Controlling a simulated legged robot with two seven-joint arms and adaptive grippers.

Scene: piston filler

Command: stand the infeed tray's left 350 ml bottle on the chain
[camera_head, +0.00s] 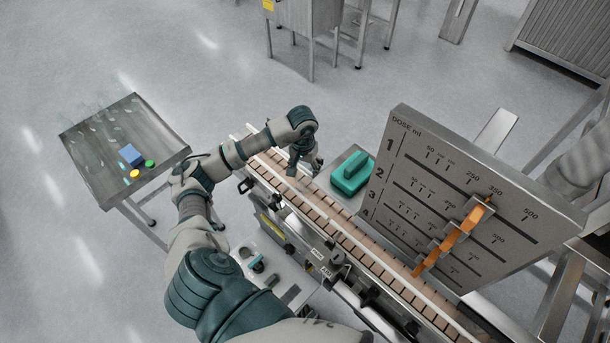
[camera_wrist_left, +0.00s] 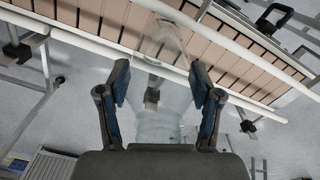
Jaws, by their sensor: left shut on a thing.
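My left gripper (camera_head: 302,168) is over the far part of the conveyor chain (camera_head: 335,222) in the head view. In the left wrist view my left gripper (camera_wrist_left: 162,88) has its two dark blue finger pads on either side of a clear bottle (camera_wrist_left: 160,112) and is shut on it. The bottle is see-through, and the brown slats of the chain (camera_wrist_left: 222,58) and a pale guide rail show behind it. Whether its base touches the chain cannot be told. In the head view the bottle is too faint to make out. My right gripper is not in view.
A steel table (camera_head: 85,150) at left holds several clear bottles, a blue block (camera_head: 131,155) and yellow and green discs. A green block (camera_head: 352,172) sits beside the conveyor. A dose panel (camera_head: 465,190) with orange pointers (camera_head: 450,240) stands right of the chain. Rails flank the chain.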

